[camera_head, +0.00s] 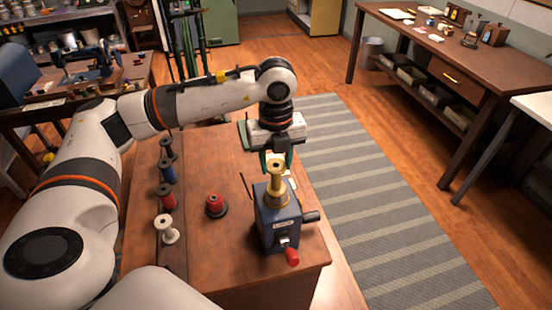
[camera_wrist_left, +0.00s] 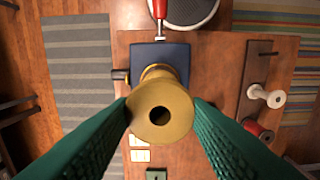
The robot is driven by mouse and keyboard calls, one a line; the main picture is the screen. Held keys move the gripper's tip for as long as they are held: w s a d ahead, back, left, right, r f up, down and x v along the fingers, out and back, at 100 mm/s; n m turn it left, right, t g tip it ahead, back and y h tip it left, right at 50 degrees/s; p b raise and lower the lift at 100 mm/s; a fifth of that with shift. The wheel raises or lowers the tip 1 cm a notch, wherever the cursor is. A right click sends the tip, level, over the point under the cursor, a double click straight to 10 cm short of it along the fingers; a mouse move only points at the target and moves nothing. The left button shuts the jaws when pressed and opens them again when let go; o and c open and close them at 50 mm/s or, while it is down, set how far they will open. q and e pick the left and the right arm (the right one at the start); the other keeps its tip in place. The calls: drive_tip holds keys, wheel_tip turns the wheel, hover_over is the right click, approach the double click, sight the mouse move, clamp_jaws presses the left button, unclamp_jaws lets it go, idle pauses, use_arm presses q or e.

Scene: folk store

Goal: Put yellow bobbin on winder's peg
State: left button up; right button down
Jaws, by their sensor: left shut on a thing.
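The yellow bobbin (camera_head: 276,184) stands upright, directly over the top of the blue winder (camera_head: 278,228). My left gripper (camera_head: 277,163) is shut on its upper end from above. In the left wrist view, the bobbin (camera_wrist_left: 160,112) sits between the two green fingers, its dark centre hole facing the camera. The winder (camera_wrist_left: 172,54) shows behind it, with its red-handled crank (camera_wrist_left: 159,10) at the top. The peg is hidden by the bobbin, so I cannot tell how far the bobbin is around it. My right gripper is out of view.
A rack (camera_head: 172,255) along the table's left side holds a white spool (camera_head: 166,230) and several others. A side bench (camera_head: 450,60) stands at the far right.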

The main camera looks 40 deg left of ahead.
use_arm(q)
drive_tip(key=shift+f+b, duration=0.9)
drive_tip(key=shift+f, duration=0.2)
drive_tip(key=o, duration=0.8)
wheel_tip(320, 180, up, 12)
drive_tip(key=shift+b, duration=0.35)
